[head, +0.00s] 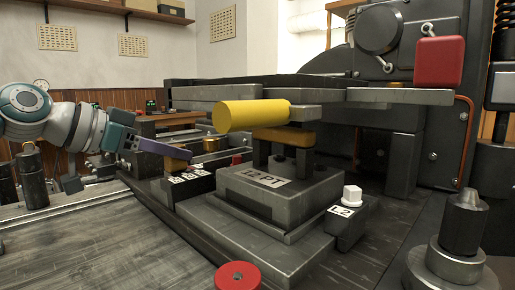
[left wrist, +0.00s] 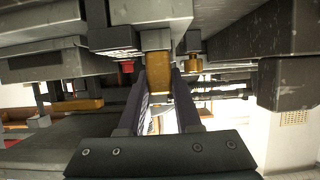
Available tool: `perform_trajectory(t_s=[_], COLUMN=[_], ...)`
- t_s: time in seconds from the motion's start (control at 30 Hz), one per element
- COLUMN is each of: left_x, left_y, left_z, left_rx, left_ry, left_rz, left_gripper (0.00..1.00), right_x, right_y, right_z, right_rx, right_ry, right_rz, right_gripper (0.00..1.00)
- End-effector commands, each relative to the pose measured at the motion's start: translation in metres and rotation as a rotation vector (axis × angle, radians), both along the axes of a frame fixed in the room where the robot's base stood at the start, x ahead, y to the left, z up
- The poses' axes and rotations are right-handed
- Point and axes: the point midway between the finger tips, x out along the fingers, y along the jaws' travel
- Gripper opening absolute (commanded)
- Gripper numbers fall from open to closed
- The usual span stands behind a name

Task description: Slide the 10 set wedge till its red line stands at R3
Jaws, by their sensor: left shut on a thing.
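My left gripper (head: 186,154) reaches in from the left to the low dark rail beside the machine. In the left wrist view its two fingers (left wrist: 160,100) are closed on a brass-coloured tab (left wrist: 157,75). The tab also shows just under the fingertips in the head view (head: 175,164). It seems to belong to the wedge, but no "10 set" mark or red line can be made out. Small white labels (head: 188,176) line the rail's front below the fingers; their letters are too small to read surely. My right gripper is not in view.
A block marked "12 PT" (head: 275,190) stands right of the rail, with a yellow cylinder (head: 250,115) above it. A block marked L2 (head: 345,222) has a white knob. A red round cap (head: 238,275) is in front.

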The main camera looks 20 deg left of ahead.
Motion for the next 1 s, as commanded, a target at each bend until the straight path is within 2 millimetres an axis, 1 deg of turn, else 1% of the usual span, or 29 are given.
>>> perform_trajectory(t_s=[0.27, 1.0], left_x=[-0.003, -0.037], left_y=[0.002, 0.016], left_z=[-0.001, -0.002], left_rx=[0.000, 0.001], left_ry=[0.002, 0.003], left_rz=[0.001, 0.001], left_gripper=[0.00, 0.00], right_x=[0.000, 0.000], right_y=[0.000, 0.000], right_z=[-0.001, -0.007], right_rx=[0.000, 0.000], right_ry=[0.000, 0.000], right_rz=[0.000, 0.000], right_gripper=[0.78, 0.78])
